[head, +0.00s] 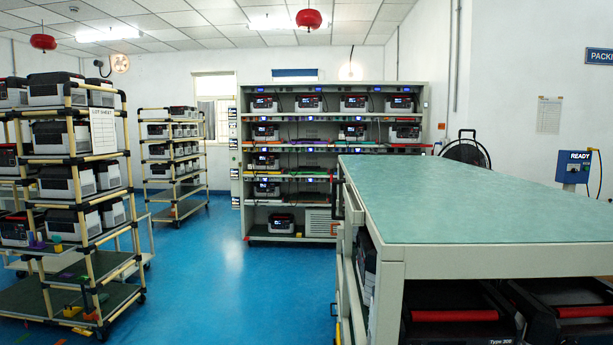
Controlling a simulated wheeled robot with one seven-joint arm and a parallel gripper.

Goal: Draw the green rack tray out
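A grey-white rack (428,120) stands against the far wall, with several shelves of power units. Thin coloured strips show along its middle shelf. A green strip (314,172) there may be the front of the green rack tray, but it is too small and far to be sure. It looks flush with the shelf front. My gripper is not in this view, and nothing is seen touching the rack.
A green-topped workbench (450,195) fills the right foreground and hides part of the rack's right side. Wheeled shelf carts stand at the left (75,165) and further back (175,150). Clear blue floor (215,270) lies between them.

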